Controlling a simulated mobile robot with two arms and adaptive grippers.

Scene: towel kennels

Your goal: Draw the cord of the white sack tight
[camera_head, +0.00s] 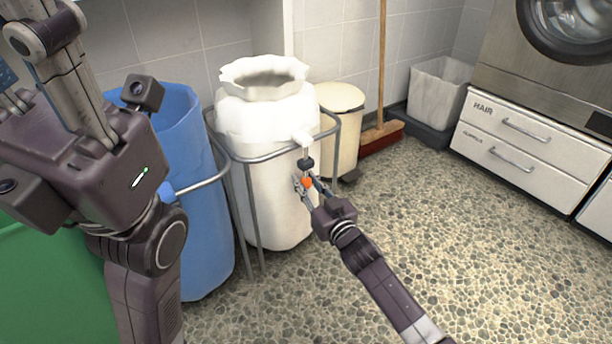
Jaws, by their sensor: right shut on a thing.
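The white sack (262,170) hangs upright in a grey metal frame, its gathered collar (263,79) standing open at the top. A short white sleeve (301,138) sticks out of its right front side, with a dark piece (306,163) below it. Under that is a small orange piece (306,182), seemingly the end of the cord. My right gripper (306,184) is shut on the orange piece, in front of the sack. The cord itself is too small to make out. My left gripper (42,65) is raised close to the camera at upper left, its fingertips partly out of frame.
A blue sack (205,220) stands left of the white one, and a green one (50,280) is at lower left. A cream bin (343,110), a broom (381,130) and a grey basket (438,92) stand behind. White drawers (530,150) are at right. The pebbled floor between is clear.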

